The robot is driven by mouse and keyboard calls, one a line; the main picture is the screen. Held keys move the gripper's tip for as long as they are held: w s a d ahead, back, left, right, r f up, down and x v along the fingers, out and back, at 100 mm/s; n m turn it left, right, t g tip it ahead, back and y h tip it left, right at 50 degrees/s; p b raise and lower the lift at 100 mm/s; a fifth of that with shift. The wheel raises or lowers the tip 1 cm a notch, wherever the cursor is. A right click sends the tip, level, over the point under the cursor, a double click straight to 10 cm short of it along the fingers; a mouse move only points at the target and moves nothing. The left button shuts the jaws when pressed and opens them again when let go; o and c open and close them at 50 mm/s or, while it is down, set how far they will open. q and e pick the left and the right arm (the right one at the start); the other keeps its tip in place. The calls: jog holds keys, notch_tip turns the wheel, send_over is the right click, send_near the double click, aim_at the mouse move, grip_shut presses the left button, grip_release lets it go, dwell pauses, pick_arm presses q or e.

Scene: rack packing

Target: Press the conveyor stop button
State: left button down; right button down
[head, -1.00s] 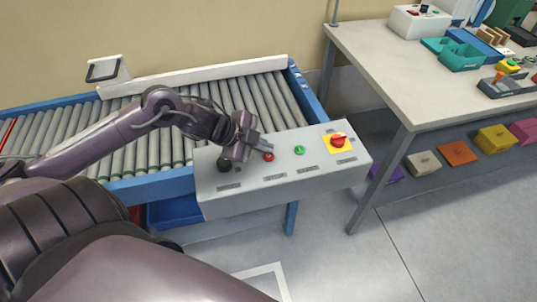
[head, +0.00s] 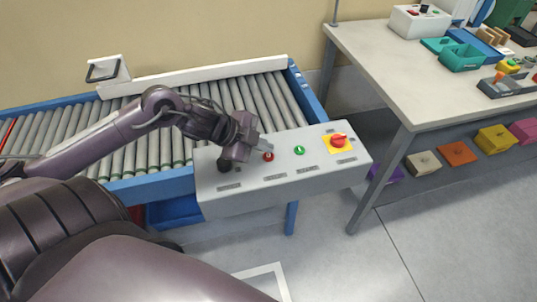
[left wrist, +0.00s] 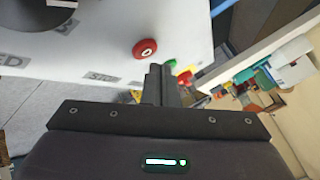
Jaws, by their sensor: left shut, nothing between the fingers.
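The red stop button (head: 268,156) sits on the grey control panel (head: 215,204) at the conveyor's front edge. In the left wrist view the red button (left wrist: 145,49) shows a white ring mark, just beyond the fingertips and a little to their left. My left gripper (head: 256,146) is shut and empty, above the panel just left of and behind the red button. In the left wrist view its closed fingers (left wrist: 160,75) appear apart from the button, though the exact gap is hard to judge. My right gripper is not in view.
The roller conveyor (head: 130,150) is behind; a workbench (head: 385,60) stands right.

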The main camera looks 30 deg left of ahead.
aim_at(264, 157)
pick_arm(q)
jog(key=shift+f, duration=0.15)
jog(key=shift+f, duration=0.3)
jog(key=shift+f, duration=0.4)
dwell(0.6)
jog(key=shift+r, duration=0.1)
jog(key=shift+r+p, duration=0.7)
jog(key=shift+p, duration=0.1)
notch_tip(264, 157, up, 5)
jog(key=p, duration=0.5)
jog(key=shift+r+p, duration=0.1)
jog(key=shift+p, duration=0.25)
dwell(0.5)
